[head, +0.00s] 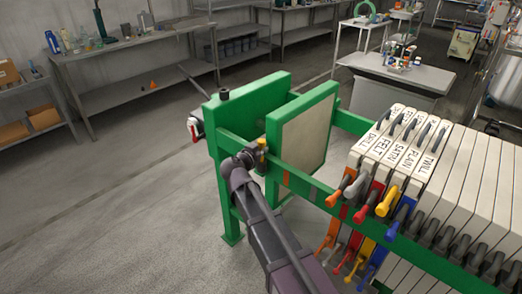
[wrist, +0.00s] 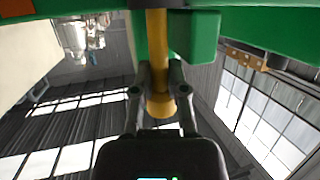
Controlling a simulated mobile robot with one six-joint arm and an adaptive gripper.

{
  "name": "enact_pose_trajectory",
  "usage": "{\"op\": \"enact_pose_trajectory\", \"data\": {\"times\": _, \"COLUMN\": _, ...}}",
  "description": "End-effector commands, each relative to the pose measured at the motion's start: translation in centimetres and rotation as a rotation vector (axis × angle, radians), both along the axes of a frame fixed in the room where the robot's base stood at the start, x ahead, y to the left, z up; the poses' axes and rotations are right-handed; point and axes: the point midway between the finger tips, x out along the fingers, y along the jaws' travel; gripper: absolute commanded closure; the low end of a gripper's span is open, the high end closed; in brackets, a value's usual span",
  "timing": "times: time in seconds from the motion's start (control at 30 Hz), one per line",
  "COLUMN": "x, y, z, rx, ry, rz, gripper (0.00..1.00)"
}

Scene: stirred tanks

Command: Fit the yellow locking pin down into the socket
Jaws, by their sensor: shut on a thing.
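The yellow locking pin (head: 262,157) stands roughly upright at my gripper (head: 252,158), beside the green side rail of the press. In the wrist view the pin (wrist: 157,45) runs between the two fingers of my gripper (wrist: 159,75), with a wider yellow collar at its near end. The fingers are shut on the pin just beyond this collar. The pin's far end meets a dark part at the top edge of the wrist view. I cannot tell whether that part is the socket or whether the pin is inside it.
The green press frame (head: 277,84) and a pale plate (head: 303,135) stand close behind my gripper. To the right hang several labelled white plates (head: 403,150) with coloured handles. A shelf bench (head: 130,55) stands at the back left. The floor at left is clear.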

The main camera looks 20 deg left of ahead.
Motion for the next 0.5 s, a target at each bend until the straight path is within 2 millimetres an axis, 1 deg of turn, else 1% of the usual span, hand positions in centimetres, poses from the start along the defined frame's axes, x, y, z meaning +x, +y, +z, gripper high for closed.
{"op": "enact_pose_trajectory", "data": {"times": 0.13, "x": 0.00, "y": 0.01, "z": -0.36, "rx": 0.000, "ry": 0.000, "rz": 0.000, "gripper": 1.00}}
{"op": "enact_pose_trajectory", "data": {"times": 0.17, "x": 0.00, "y": 0.02, "z": -0.26, "rx": 0.000, "ry": 0.000, "rz": 0.000, "gripper": 0.73}}
{"op": "enact_pose_trajectory", "data": {"times": 0.2, "x": 0.00, "y": 0.02, "z": -0.24, "rx": 0.000, "ry": 0.000, "rz": 0.001, "gripper": 0.61}}
{"op": "enact_pose_trajectory", "data": {"times": 0.27, "x": 0.01, "y": 0.05, "z": -0.23, "rx": 0.000, "ry": 0.000, "rz": 0.001, "gripper": 0.43}}
{"op": "enact_pose_trajectory", "data": {"times": 0.3, "x": 0.02, "y": 0.07, "z": -0.23, "rx": 0.001, "ry": 0.000, "rz": 0.002, "gripper": 0.42}}
{"op": "enact_pose_trajectory", "data": {"times": 0.5, "x": 0.01, "y": 0.10, "z": -0.24, "rx": 0.001, "ry": 0.000, "rz": 0.002, "gripper": 0.42}}
